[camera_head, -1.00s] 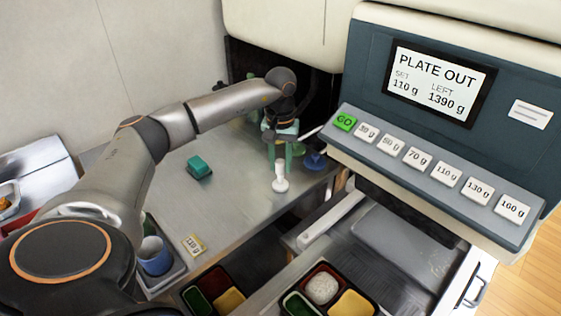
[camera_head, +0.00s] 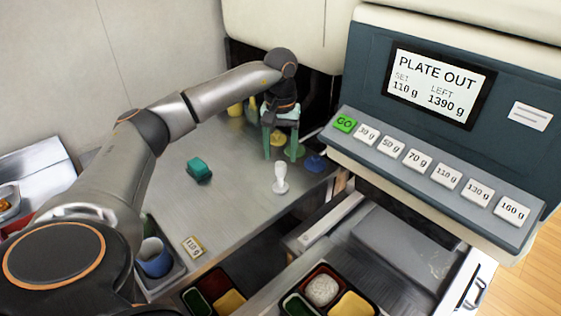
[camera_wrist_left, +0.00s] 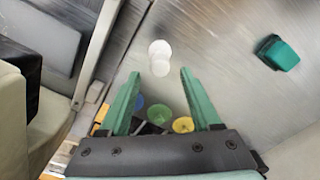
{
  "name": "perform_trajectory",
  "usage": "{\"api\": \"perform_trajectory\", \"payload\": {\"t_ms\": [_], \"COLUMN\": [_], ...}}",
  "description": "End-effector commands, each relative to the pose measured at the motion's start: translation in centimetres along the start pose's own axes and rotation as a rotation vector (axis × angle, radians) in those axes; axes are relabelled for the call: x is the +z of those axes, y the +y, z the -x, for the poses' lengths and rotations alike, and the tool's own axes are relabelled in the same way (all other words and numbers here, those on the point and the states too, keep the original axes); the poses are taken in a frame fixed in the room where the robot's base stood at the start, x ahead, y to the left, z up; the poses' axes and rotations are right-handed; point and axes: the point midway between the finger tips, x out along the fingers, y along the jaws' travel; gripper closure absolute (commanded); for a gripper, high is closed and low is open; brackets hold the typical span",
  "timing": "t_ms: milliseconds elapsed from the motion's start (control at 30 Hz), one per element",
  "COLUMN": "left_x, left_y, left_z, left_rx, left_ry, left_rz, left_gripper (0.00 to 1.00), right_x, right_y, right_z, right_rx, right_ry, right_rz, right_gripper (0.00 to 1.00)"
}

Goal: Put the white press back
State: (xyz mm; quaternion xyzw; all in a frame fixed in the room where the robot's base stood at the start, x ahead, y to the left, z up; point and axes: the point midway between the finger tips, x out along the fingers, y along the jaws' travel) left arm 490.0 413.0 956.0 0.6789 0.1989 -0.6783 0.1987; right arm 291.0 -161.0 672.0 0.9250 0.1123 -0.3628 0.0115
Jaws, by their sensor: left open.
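The white press (camera_head: 281,178) stands upright on the metal counter, near its right edge by the machine. In the left wrist view the white press (camera_wrist_left: 160,57) shows from above as pale round shapes just beyond the fingertips. My left gripper (camera_head: 281,157), with green fingers, is open and empty, behind and above the press. In the left wrist view the gripper's fingers (camera_wrist_left: 160,73) are spread wide, with a visible gap between them. My right gripper is not in view.
A blue piece (camera_head: 315,162) and a yellow piece (camera_head: 277,139) stand close to the gripper. A teal block (camera_head: 199,170) and a 110 g card (camera_head: 193,245) lie on the counter. A blue cup (camera_head: 155,257) is at front left. The dispenser panel (camera_head: 430,163) borders the right.

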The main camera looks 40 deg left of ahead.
Motion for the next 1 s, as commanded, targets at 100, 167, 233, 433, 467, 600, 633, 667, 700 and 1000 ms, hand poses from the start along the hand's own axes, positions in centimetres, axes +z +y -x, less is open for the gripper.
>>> {"api": "perform_trajectory", "payload": {"t_ms": [100, 167, 233, 433, 467, 600, 633, 667, 700, 1000], "left_x": [-0.1, -0.1, 0.0, 0.0, 0.0, 0.0, 0.0, 0.0, 0.0, 0.0], "left_y": [0.1, 0.1, 0.1, 0.1, 0.0, 0.0, 0.0, 0.0, 0.0, 0.1], "left_z": [3.0, 4.2, 5.4, 7.5, 7.6, 7.8, 7.8, 7.8, 7.8, 7.8], "left_rx": [0.005, 0.004, 0.003, 0.000, 0.000, 0.000, 0.000, 0.000, 0.000, 0.000], "left_ry": [0.003, 0.003, 0.002, 0.000, -0.001, -0.001, -0.001, -0.001, -0.001, -0.001], "left_rz": [-0.001, -0.001, -0.002, -0.001, -0.001, -0.001, -0.001, -0.001, -0.001, -0.001], "left_gripper": [0.36, 0.36, 0.36, 0.36, 0.36, 0.36, 0.36, 0.36, 0.36, 0.36], "right_x": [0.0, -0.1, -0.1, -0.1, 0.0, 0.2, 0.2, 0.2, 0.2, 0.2], "right_y": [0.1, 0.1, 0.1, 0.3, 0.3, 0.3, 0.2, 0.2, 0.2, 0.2], "right_z": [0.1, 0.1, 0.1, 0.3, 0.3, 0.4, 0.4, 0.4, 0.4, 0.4], "right_rx": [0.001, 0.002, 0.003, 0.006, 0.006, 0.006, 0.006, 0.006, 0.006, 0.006], "right_ry": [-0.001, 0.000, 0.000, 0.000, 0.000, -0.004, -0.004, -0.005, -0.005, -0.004], "right_rz": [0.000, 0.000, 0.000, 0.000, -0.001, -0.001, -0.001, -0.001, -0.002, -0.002], "right_gripper": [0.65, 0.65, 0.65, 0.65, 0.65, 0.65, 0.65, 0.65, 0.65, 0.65]}}
